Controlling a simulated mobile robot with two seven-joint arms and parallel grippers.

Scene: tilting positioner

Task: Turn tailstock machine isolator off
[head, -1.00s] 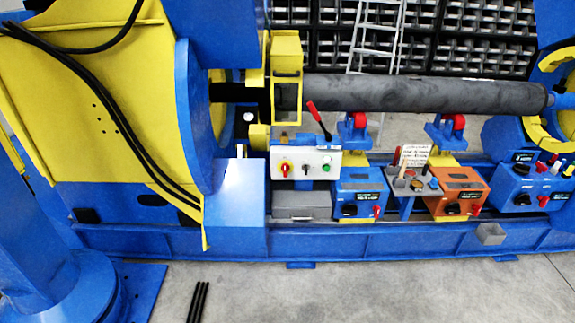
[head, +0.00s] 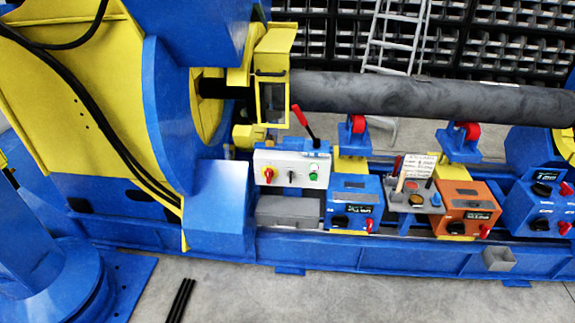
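A white control panel (head: 314,157) stands in the middle, with a red rotary switch on yellow (head: 268,175), a black selector (head: 292,176) and a green button (head: 313,177). A red-handled lever (head: 302,118) rises behind it. To its right are a blue box (head: 348,184), an orange box (head: 459,189) and another blue box (head: 519,203) near the right edge, each with a black knob and red handles. Their labels are too small to read, so I cannot tell which control is the tailstock isolator. Neither of my grippers is in view.
A long dark cylinder (head: 430,100) spans the machine above the boxes. A blue base rail (head: 385,254) runs along the front. Grey floor (head: 345,298) before it is mostly clear.

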